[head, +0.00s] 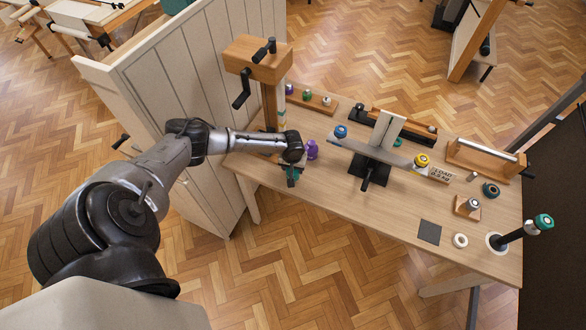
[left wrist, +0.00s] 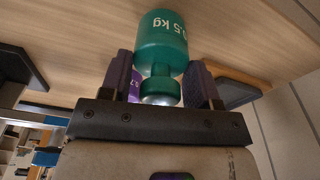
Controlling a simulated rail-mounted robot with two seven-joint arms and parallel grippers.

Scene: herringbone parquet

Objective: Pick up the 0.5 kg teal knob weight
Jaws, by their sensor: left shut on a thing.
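The teal knob weight (left wrist: 163,42), marked 0.5 kg, shows in the left wrist view with its knob between the two fingers. My left gripper (left wrist: 160,82) is shut on that knob. In the head view my left gripper (head: 292,172) is at the left end of the workbench, and mostly hides the teal weight below the wrist. I cannot tell whether the weight touches the bench. A purple knob weight (head: 312,150) stands close to the right of the gripper. My right gripper is not in view.
A wooden post with a crank (head: 258,60) and a panel wall (head: 180,75) stand beside my left arm. The bench front (head: 345,210) is clear.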

